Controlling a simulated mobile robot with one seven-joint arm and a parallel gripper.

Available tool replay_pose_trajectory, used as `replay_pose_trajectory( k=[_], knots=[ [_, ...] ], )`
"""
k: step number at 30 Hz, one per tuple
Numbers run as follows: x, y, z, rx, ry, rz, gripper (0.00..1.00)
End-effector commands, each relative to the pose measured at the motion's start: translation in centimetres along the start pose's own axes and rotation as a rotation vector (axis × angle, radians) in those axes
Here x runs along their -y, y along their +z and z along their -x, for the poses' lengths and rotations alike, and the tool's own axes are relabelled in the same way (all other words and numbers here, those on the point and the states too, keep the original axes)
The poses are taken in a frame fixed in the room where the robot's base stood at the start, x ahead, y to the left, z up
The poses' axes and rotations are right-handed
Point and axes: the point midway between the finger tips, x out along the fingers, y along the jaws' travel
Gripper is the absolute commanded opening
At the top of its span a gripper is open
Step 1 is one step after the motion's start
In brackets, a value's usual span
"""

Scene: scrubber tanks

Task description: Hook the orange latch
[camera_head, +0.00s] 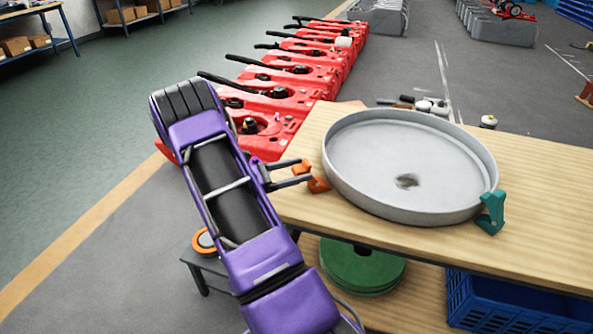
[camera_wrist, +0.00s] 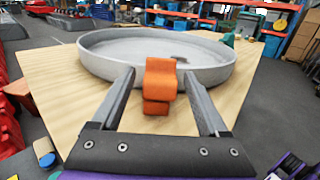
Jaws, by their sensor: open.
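The orange latch (camera_head: 318,184) is at the left rim of a round grey tank lid or pan (camera_head: 345,195) on the wooden table. In the wrist view the latch (camera_wrist: 160,85) stands upright in front of the pan's wall. My gripper (camera_head: 304,172) is open, its two dark fingers pointing at the latch. In the wrist view the latch lies between the fingertips (camera_wrist: 158,72), with a gap on each side. I cannot tell whether it is just beyond them. A teal latch (camera_head: 490,212) is on the pan's right rim.
Another orange piece (camera_wrist: 18,92) shows by the table's left edge in the wrist view. Red tanks (camera_head: 300,75) stand in a row behind. Green discs (camera_head: 362,268) and a blue crate (camera_head: 510,305) sit under the tabletop. The tabletop (camera_head: 545,235) is clear at right.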

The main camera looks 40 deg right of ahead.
Motion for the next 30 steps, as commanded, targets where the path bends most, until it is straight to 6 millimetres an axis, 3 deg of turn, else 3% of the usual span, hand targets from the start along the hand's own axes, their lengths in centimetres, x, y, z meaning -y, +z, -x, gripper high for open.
replay_pose_trajectory(
  k=[2,15,30],
  knots=[
    [0.00,0.01,0.01,0.000,0.000,0.000,0.78],
    [0.01,0.00,0.04,0.000,0.000,0.000,0.00],
    [0.01,0.00,0.06,0.000,0.000,0.000,0.00]
  ],
)
